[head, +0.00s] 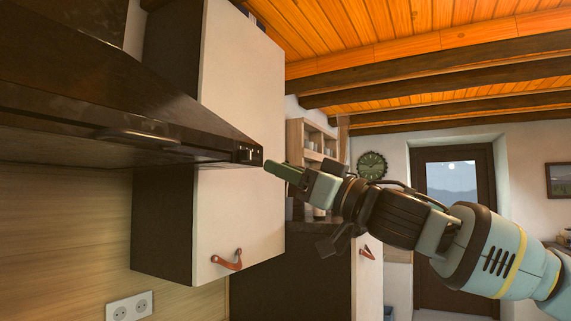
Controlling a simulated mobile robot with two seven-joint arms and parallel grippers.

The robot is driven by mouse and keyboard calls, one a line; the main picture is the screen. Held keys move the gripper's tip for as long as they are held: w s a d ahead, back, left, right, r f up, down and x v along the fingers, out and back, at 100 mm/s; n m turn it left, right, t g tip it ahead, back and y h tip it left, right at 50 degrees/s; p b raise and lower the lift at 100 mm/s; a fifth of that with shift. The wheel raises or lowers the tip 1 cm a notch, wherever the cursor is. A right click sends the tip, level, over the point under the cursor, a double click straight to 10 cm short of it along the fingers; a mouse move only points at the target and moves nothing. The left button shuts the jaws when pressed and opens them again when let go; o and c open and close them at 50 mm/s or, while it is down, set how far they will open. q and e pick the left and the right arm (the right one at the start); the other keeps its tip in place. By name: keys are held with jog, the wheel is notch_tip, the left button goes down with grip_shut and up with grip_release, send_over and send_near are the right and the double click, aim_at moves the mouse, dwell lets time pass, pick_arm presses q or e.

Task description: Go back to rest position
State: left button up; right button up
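My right arm comes in from the right, and its gripper (280,172) points left toward the front corner of the dark range hood (110,90). The fingertips are close to the hood's small control panel (246,154); a narrow gap shows between them in the picture. The gripper is seen from the side, so I cannot make out whether its fingers are apart. I see nothing held in it. My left gripper is not in view.
A white wall cabinet (240,110) with a red leather pull (228,260) hangs behind the hood. A lower-placed cabinet door with another pull (367,253) stands behind my arm. A wall clock (372,166) and a door (458,220) are farther back. Ceiling beams (440,75) run overhead.

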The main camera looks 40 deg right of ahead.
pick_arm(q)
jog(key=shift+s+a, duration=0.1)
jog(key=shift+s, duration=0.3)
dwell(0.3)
